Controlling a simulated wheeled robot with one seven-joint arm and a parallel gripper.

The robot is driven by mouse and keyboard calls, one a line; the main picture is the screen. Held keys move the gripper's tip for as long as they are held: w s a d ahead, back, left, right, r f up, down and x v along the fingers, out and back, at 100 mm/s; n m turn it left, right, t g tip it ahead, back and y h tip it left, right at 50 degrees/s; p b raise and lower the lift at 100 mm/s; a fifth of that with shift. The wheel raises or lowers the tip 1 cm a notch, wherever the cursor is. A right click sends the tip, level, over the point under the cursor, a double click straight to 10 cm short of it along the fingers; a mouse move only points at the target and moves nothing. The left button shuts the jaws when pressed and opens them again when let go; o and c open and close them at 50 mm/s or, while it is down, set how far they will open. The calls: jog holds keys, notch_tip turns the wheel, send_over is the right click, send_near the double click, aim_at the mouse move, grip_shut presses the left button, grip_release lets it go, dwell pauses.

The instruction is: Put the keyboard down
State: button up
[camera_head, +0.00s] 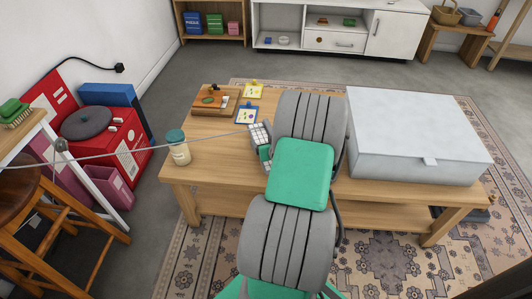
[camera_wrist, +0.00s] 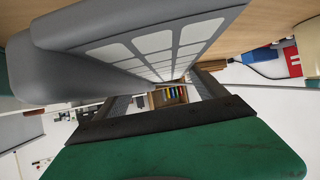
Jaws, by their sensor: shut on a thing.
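The keyboard (camera_head: 259,134) is grey with pale keys. In the head view, part of it shows above the wooden table, left of my arm; the rest is hidden behind the arm. In the wrist view the keyboard (camera_wrist: 150,48) fills the upper middle, tilted, with its keys in view close to the camera. My gripper (camera_wrist: 165,95) is shut on the keyboard, its dark fingers reaching up to it. In the head view my gripper is mostly hidden by my arm. I cannot tell whether the keyboard touches the table (camera_head: 215,165).
A large white box (camera_head: 415,142) covers the table's right part. A jar with a teal lid (camera_head: 178,147) stands at the left edge. Bare tabletop shows left of the keyboard.

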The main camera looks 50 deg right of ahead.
jog(key=shift+w+d+f, duration=0.15)
jog(key=shift+w+f, duration=0.2)
jog(key=shift+f, duration=0.1)
jog(key=shift+f+b, duration=0.9)
jog(key=shift+f, duration=0.55)
jog(key=shift+f, duration=0.2)
jog(key=o, duration=1.5)
jog(key=shift+o, duration=0.2)
jog(key=shift+r, duration=0.2)
